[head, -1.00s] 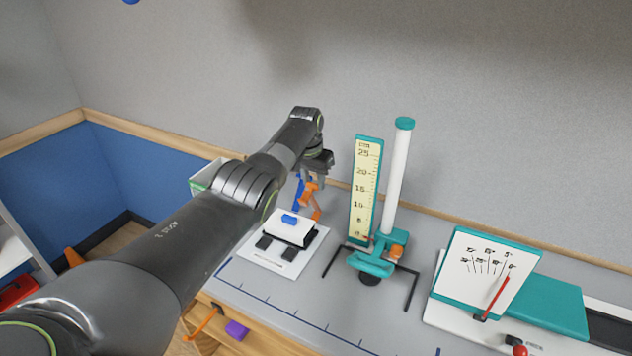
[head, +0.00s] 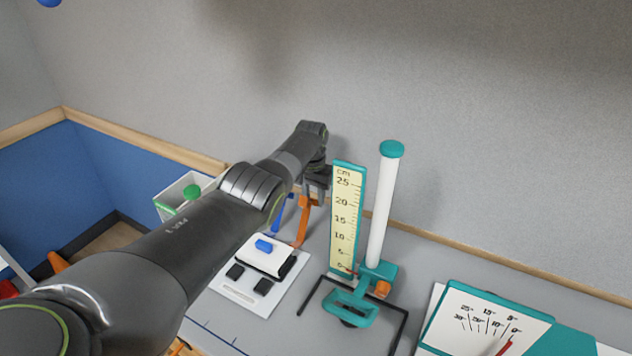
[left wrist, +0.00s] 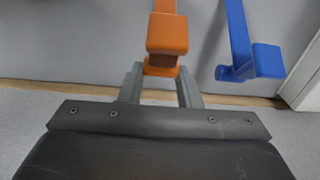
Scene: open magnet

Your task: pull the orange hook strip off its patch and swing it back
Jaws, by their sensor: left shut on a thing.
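The orange hook strip (head: 303,228) rises from the back of the white board (head: 240,298) up to my left gripper (head: 314,193). In the left wrist view its orange tab (left wrist: 167,35) sits at the fingertips of my left gripper (left wrist: 160,82), which is shut on it. A blue strip (head: 281,217) stands beside it, to the left, and also shows in the left wrist view (left wrist: 240,42). Two black patches (head: 235,271) lie at the front of the board. My right gripper is not in view.
A white block (head: 268,258) with a blue piece on top sits on the board. A teal stand with a centimetre scale (head: 346,215) and a white tube (head: 384,210) is close on the right. A dial panel (head: 485,325) lies farther right. A white bin (head: 172,200) is behind my left arm.

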